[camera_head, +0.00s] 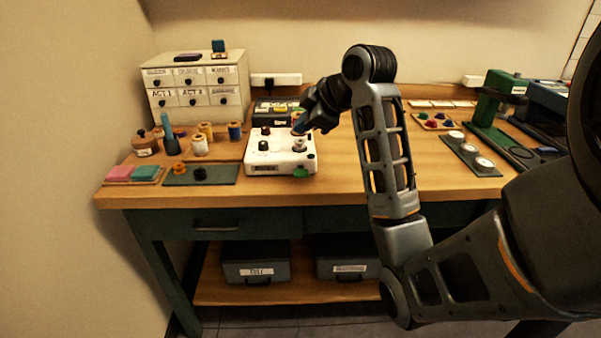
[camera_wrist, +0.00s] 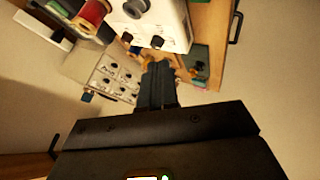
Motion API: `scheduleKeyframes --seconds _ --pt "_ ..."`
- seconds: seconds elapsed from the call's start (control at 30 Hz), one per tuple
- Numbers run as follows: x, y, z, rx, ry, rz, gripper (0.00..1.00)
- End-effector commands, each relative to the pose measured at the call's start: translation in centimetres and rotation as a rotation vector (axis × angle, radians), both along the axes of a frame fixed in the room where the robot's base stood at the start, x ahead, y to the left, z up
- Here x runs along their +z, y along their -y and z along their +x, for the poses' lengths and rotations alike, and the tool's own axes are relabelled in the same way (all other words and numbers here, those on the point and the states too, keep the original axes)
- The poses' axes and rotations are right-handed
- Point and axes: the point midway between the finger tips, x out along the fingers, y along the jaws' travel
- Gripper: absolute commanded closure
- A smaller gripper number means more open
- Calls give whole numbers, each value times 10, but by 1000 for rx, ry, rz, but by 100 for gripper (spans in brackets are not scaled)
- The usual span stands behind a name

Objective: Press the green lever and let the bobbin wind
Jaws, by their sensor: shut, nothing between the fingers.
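The white bobbin winder (camera_head: 262,167) stands on the table in the head view, with dark knobs on top. Its green lever (camera_head: 301,172) sticks out at the front right, near the table edge. A pale bobbin-like part (camera_head: 299,143) sits on top at its right. My gripper (camera_head: 298,128) is shut and empty, above and behind that part, apart from the green lever. In the wrist view the shut fingers (camera_wrist: 158,72) point at the winder's side (camera_wrist: 172,22); I cannot make out the lever there.
Thread spools (camera_head: 200,145), a dark green mat (camera_head: 225,170) and pink and teal blocks (camera_head: 120,172) lie left of the winder. A labelled drawer cabinet (camera_head: 197,80) stands behind. A red spool (camera_wrist: 92,14) shows in the wrist view. Bare wood lies right of the winder.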

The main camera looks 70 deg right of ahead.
Motion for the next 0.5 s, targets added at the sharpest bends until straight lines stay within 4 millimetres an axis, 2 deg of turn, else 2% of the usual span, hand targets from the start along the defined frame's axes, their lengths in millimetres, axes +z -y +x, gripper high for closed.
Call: scheduleKeyframes --seconds 0.27,0.5 --pt "-17 0 0 -1 1 0 100" --pt "-47 0 0 -1 2 0 100"
